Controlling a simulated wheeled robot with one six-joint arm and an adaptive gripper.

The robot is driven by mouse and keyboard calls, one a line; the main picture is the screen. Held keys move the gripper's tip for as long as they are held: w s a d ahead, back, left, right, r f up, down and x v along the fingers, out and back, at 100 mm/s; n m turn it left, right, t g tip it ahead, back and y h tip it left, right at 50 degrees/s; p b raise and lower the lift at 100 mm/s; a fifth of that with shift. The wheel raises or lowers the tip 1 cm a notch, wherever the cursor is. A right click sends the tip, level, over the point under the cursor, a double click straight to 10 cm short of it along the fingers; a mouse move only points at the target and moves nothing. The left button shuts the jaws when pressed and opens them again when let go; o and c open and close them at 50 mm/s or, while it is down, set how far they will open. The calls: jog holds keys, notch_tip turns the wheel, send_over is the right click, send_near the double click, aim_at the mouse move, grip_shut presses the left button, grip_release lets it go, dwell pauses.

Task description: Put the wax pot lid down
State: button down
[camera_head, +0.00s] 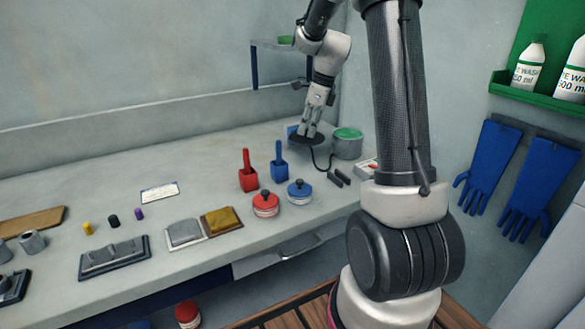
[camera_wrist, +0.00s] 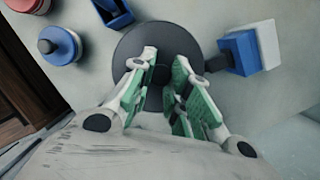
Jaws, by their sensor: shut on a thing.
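The wax pot lid (camera_head: 308,140) is a dark round disc near the back right of the bench. It also shows in the wrist view as a dark grey disc (camera_wrist: 128,46) under my fingers. My gripper (camera_head: 311,130) points down and is shut at the lid's middle. In the wrist view the green-padded fingers (camera_wrist: 168,82) close around the centre of the disc and hide most of its knob. I cannot tell whether the lid touches the bench. A grey pot with a green top (camera_head: 347,146) stands just right of the lid.
Blue (camera_head: 279,167) and red (camera_head: 248,174) scoop-like holders and blue (camera_head: 299,192) and red (camera_head: 265,204) lidded jars stand in front. A blue-and-white box (camera_wrist: 246,50) is close beside the lid. Black bars and a cable (camera_head: 322,165) lie nearby. The bench left of the holders is clearer.

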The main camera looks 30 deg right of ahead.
jog(key=shift+w+f, duration=0.2)
jog(key=x, duration=0.3)
jog(key=d+x, duration=0.1)
jog(key=x, duration=0.2)
jog(key=s+d+x, duration=0.1)
jog(key=x, duration=0.2)
jog(key=shift+f, duration=0.5)
jog(key=shift+f, duration=0.1)
jog(key=c, duration=1.3)
grip_release()
jog(key=shift+c, duration=0.2)
